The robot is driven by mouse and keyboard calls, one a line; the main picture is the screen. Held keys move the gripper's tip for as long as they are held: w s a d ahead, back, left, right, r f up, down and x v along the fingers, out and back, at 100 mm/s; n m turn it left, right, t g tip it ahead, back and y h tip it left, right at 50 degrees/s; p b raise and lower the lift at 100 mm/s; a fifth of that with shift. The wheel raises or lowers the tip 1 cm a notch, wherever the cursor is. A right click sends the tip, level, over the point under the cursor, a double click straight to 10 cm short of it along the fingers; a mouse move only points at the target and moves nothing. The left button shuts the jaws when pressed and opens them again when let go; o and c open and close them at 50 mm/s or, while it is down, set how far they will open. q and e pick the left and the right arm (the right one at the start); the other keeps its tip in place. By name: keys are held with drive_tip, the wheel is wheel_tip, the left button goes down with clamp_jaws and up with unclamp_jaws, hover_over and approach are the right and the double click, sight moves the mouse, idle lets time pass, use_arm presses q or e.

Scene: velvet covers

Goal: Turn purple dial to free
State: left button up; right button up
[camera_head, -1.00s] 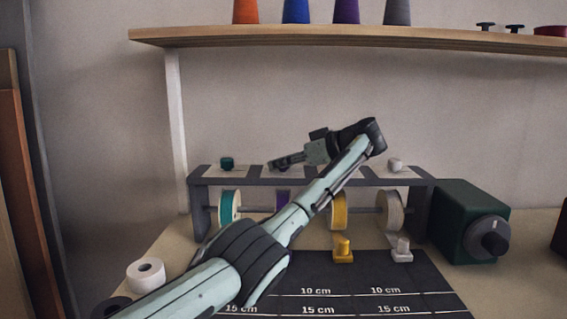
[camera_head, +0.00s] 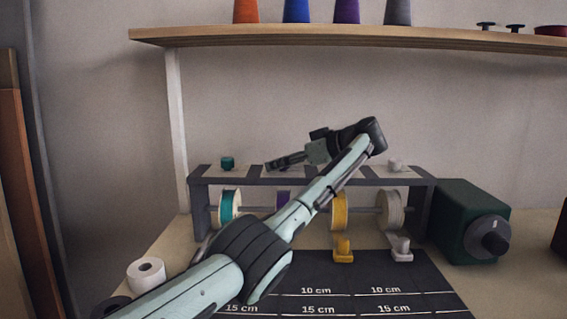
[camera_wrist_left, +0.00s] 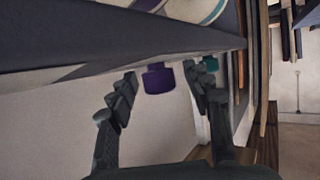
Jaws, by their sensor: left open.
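The purple dial (camera_wrist_left: 158,78) shows in the left wrist view, between the fingertips of my left gripper (camera_wrist_left: 163,86). The fingers are apart, one on each side of the dial, with a gap visible; I cannot tell whether either touches it. In the head view my left gripper (camera_head: 284,162) is over the top of the grey rack (camera_head: 258,181), and the purple dial cannot be made out there. A purple spool (camera_head: 283,199) hangs below, partly covered by my arm. The "free" marking cannot be read. My right gripper is out of view.
A teal dial (camera_head: 227,163) and a white dial (camera_head: 395,164) stand on the rack either side. Teal (camera_head: 229,207), yellow (camera_head: 339,211) and white (camera_head: 390,209) spools hang below. A green box (camera_head: 470,221) stands right. A shelf (camera_head: 350,42) with cones runs above.

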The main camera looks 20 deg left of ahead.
use_arm(q)
drive_tip(key=v, duration=1.2)
